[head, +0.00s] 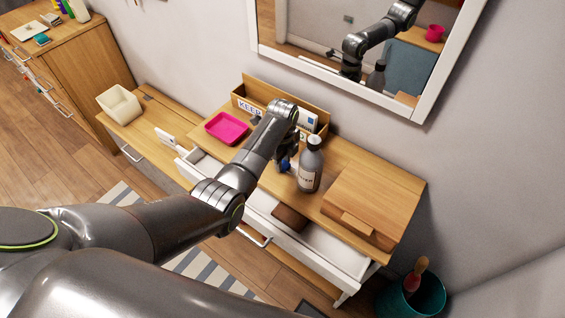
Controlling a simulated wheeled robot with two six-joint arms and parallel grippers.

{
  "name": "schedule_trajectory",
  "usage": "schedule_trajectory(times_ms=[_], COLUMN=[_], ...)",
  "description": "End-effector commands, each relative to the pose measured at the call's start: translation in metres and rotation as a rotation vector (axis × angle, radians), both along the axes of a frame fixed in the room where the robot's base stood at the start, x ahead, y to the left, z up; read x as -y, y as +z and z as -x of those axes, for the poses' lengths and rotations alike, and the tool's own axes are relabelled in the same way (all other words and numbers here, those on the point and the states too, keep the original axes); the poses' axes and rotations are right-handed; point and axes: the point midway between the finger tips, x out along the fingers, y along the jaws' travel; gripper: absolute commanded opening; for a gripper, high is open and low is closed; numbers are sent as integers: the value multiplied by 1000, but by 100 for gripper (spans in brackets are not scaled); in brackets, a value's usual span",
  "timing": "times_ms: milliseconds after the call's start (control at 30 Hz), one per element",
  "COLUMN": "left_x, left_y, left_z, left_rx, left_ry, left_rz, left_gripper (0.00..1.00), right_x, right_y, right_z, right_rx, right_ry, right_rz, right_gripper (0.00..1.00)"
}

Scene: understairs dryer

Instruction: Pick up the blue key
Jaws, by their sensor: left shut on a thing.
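My left arm reaches across the picture to the wooden console table (345,155). My left gripper (285,160) is at its end, above the table and just left of a dark grey bottle (310,165). It is shut on the blue key (284,166), of which only a small blue patch shows under the wrist. The rest of the key and most of the fingers are hidden by my arm or too small to make out. My right gripper is not in view.
A pink tray (227,127) and a wooden letter holder (247,90) stand behind the arm. A wooden box (372,207) sits at the right. An open white drawer (315,240) juts out in front, with a brown item (290,217) inside. A mirror (350,50) hangs above.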

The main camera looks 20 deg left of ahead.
Motion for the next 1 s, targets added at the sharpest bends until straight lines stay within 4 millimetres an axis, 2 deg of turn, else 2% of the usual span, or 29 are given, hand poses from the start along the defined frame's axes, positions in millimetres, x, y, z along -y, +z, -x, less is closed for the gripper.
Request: schedule_trajectory(times_ms=[167, 633, 800, 1000], left_x=[0, 0, 0, 0], left_y=[10, 89, 99, 100], left_z=[-1, -1, -1, 0], left_rx=[3, 4, 1, 0], left_ry=[0, 0, 0, 0], left_rz=[0, -1, -1, 0], left_gripper=[6, 6, 6, 6], right_x=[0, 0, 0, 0], right_y=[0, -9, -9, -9], right_z=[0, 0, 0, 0], right_rx=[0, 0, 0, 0], right_ry=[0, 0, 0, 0], right_rz=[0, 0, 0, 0], right_gripper=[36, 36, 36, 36])
